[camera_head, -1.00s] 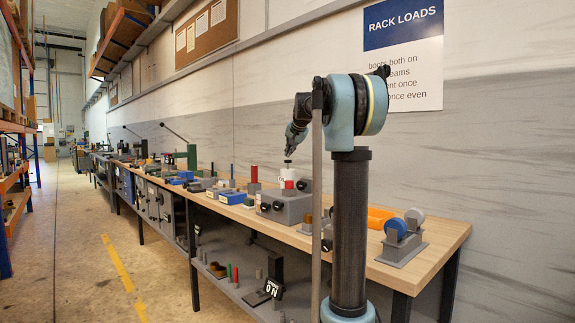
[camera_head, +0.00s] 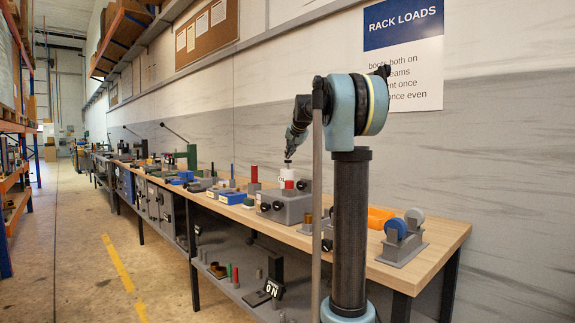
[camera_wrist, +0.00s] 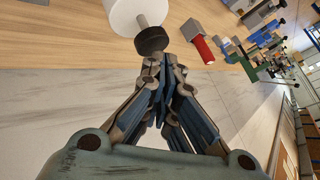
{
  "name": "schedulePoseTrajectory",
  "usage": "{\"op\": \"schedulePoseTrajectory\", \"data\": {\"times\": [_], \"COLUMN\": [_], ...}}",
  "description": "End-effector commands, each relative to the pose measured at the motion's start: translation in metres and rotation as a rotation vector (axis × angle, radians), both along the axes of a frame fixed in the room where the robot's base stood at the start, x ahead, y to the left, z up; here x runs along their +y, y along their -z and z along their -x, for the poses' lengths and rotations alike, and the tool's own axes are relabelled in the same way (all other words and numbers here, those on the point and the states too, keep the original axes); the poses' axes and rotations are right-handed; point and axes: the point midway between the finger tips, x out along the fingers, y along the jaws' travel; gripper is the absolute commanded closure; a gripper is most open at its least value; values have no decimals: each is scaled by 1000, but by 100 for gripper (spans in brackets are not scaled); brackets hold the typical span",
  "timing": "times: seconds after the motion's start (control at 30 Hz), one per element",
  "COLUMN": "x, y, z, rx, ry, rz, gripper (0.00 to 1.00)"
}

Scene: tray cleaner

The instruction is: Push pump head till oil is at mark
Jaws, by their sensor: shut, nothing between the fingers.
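In the head view my gripper (camera_head: 290,152) is just above the pump head. I cannot make out the oil level or a mark.
A grey box (camera_head: 284,207) with black knobs stands in front of the bottle. A red cylinder on a grey block (camera_head: 254,175) is to its left and shows in the wrist view (camera_wrist: 203,50). An orange thing (camera_head: 379,217) and a grey roller stand (camera_head: 403,248) are at the right.

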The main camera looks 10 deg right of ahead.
Motion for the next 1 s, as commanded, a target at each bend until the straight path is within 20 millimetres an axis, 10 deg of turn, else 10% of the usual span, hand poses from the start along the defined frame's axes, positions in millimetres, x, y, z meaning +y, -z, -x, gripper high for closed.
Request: {"op": "schedulePoseTrajectory", "data": {"times": [1.0], "x": [0], "y": [10], "z": [0], "rx": [0], "ry": [0], "rz": [0], "gripper": [100]}}
